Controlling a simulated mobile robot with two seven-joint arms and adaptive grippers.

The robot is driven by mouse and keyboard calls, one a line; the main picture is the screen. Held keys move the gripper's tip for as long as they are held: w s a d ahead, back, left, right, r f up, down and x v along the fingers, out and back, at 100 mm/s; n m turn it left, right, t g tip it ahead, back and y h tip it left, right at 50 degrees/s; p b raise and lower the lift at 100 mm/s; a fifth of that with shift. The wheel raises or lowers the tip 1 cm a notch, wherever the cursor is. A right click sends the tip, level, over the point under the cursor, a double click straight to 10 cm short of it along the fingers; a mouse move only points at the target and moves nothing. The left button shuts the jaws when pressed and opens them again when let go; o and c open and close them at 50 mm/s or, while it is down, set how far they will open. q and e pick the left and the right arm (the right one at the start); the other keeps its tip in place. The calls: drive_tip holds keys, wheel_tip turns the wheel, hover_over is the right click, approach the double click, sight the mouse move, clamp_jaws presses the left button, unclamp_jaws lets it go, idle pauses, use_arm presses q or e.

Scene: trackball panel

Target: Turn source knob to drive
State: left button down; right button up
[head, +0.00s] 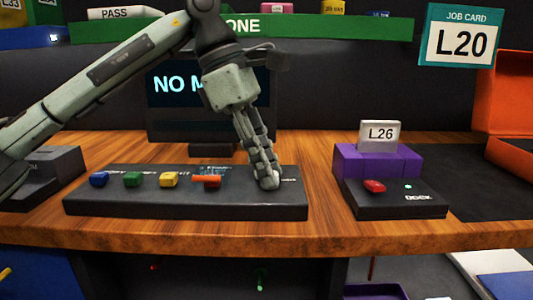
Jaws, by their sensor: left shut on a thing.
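A black control panel (190,208) lies on the wooden table, with a blue button (98,179), a green button (132,179), a yellow button (168,180) and a red-orange control (207,180) in a row. My left gripper (269,183) reaches down onto the panel's right end, its fingers closed. It is shut on what appears to be the source knob, which the fingers almost wholly hide. A small white label shows just right of the fingertips, too small to read. The knob's setting cannot be read. My right gripper is not in view.
Behind the panel stands a dark screen (170,86) with text starting "NO M", partly covered by my left arm. An L20 job card (460,40) hangs above.

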use_arm(q)
drive_tip(key=m+g+p, duration=0.1)
drive_tip(key=m, duration=0.1)
drive_tip(key=m+g+p, duration=0.1)
drive_tip(key=m+p, duration=0.1)
drive_tip(key=m, duration=0.1)
drive_tip(key=shift+w+d+r+y, duration=0.1)
drive_tip(key=shift+w+r+y, duration=0.05)
drive_tip(key=shift+y, duration=0.25)
drive_tip(key=shift+m+y+p, duration=0.3)
drive_tip(key=shift+m+p, duration=0.1)
drive_tip(key=shift+m, duration=0.6)
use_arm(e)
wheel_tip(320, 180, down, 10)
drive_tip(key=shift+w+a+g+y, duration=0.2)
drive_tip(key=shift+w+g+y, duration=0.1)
use_arm(q)
drive_tip(key=c, duration=1.3)
unclamp_jaws()
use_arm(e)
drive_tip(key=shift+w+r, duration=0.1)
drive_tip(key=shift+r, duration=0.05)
use_arm(q)
drive_tip(key=v, duration=1.1)
drive_tip(key=shift+w+r, duration=0.3)
drive_tip(key=shift+w, duration=0.05)
drive_tip(key=shift+g, duration=0.3)
